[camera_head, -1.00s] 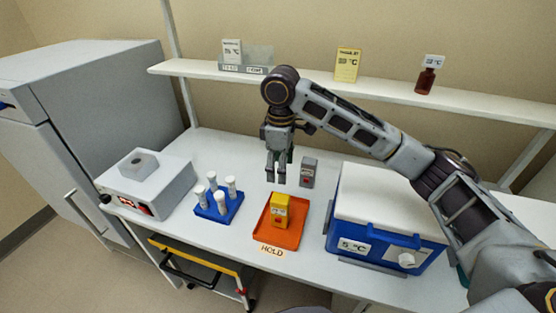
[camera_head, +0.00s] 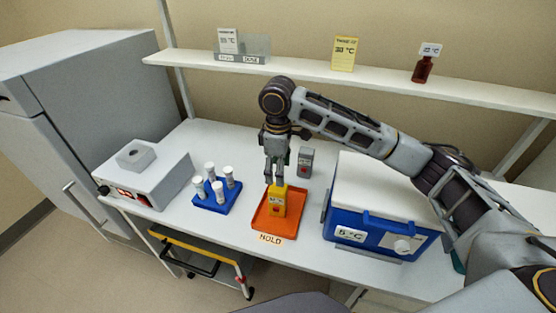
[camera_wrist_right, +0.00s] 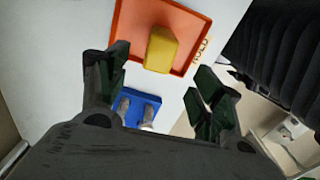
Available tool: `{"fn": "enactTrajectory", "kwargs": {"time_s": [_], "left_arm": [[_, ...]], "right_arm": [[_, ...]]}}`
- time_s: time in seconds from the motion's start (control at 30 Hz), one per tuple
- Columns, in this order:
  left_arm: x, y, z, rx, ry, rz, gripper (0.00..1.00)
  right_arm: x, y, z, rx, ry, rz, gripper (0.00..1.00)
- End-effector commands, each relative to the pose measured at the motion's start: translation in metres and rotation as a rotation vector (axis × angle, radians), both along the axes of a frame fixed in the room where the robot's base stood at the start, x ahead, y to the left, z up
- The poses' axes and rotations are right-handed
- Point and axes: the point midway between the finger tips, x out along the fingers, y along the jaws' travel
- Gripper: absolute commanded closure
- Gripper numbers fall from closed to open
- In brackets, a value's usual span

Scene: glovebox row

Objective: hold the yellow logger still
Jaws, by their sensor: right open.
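The yellow logger (camera_head: 277,203) stands upright on the orange tray (camera_head: 263,224) marked HOLD. It also shows in the right wrist view (camera_wrist_right: 160,50), beyond my fingertips, with the orange tray (camera_wrist_right: 126,42) around it. My right gripper (camera_head: 274,181) points down just above the logger's top in the head view. Its fingers are apart and empty in the wrist view (camera_wrist_right: 160,85), with the logger not between them. Whether a fingertip touches the logger I cannot tell. My left gripper is not in view.
A grey logger-like device (camera_head: 305,162) stands behind the tray. A blue rack (camera_head: 216,197) with several white-capped tubes is left of it, also in the wrist view (camera_wrist_right: 140,101). A blue cooler (camera_head: 375,233) stands close on the right. A shelf (camera_head: 300,72) runs behind.

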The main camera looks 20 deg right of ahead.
Motion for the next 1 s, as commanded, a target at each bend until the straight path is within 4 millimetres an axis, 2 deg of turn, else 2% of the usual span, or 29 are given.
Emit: {"fn": "enactTrajectory", "kwargs": {"time_s": [0.6,0.8,1.0], "left_arm": [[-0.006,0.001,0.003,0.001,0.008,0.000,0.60],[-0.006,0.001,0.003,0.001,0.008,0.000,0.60],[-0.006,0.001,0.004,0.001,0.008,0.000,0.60]], "right_arm": [[0.000,0.000,-0.073,0.000,0.001,-0.001,0.34],[0.000,0.000,-0.086,0.000,0.000,0.000,0.34],[0.000,0.000,-0.090,0.000,-0.001,0.000,0.34]]}}
